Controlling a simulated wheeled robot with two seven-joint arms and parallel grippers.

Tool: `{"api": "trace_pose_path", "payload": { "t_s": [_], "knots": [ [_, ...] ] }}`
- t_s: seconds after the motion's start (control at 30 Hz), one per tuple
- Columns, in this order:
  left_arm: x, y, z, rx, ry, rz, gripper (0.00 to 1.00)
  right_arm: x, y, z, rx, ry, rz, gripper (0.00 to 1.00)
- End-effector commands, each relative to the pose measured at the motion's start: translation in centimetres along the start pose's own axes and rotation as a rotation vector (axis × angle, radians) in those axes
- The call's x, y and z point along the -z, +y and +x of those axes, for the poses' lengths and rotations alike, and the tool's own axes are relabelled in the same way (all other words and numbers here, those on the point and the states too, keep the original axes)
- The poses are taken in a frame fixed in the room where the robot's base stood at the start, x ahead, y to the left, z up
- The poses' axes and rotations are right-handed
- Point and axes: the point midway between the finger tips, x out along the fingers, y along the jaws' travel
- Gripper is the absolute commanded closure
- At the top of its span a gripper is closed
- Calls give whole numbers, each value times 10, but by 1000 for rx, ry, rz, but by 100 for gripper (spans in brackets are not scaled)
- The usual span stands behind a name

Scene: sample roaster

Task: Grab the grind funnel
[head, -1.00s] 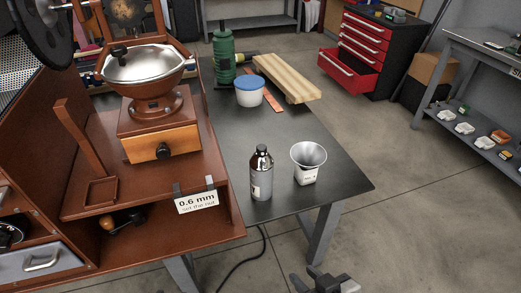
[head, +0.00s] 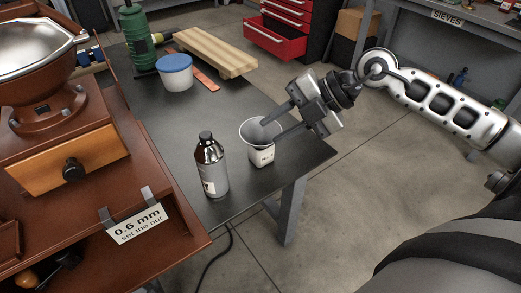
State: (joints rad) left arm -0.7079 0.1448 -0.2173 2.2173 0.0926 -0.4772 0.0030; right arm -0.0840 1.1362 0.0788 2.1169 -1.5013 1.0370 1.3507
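The grind funnel (head: 250,131) is a grey metal cone, wide end up, resting in a white labelled cup (head: 261,155) near the right edge of the dark bench. My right gripper (head: 270,131) comes in from the right, with its two fingers apart and their tips at the funnel's right side. One finger overlaps the mouth of the funnel in the picture; I cannot tell whether either finger touches it. The fingers hide part of the rim. My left gripper is out of view.
A brown bottle with a silver body (head: 212,166) stands close left of the cup. A wooden grinder (head: 70,150) and a "0.6 mm" sign (head: 137,224) are at left. A blue-lidded tub (head: 175,73), green canister (head: 138,43) and wooden block (head: 208,52) are farther back.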

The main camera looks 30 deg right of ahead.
Motion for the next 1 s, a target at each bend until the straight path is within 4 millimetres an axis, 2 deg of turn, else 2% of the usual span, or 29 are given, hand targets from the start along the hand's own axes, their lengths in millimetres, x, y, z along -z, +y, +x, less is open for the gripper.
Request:
{"api": "trace_pose_path", "payload": {
  "t_s": [0.03, 0.1, 0.2, 0.3, 0.43, 0.7, 0.83, 1.0],
  "knots": [
    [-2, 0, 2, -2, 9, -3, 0, -20, -4, -14, 85, -107, -23, 72],
    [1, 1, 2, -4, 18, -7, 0, -40, -7, -31, 165, -223, -24, 72],
    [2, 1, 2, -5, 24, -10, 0, -56, -8, -48, 221, -325, -15, 72],
    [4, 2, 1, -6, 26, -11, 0, -64, -9, -50, 239, -363, -7, 72],
    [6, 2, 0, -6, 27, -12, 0, -70, -12, -32, 238, -362, -7, 72],
    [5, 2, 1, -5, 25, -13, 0, -90, -27, 22, 238, -358, -7, 72],
    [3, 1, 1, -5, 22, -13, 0, -96, -32, 37, 240, -358, -6, 72],
    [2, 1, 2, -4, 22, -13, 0, -101, -35, 45, 240, -360, -8, 72]
  ]
}}
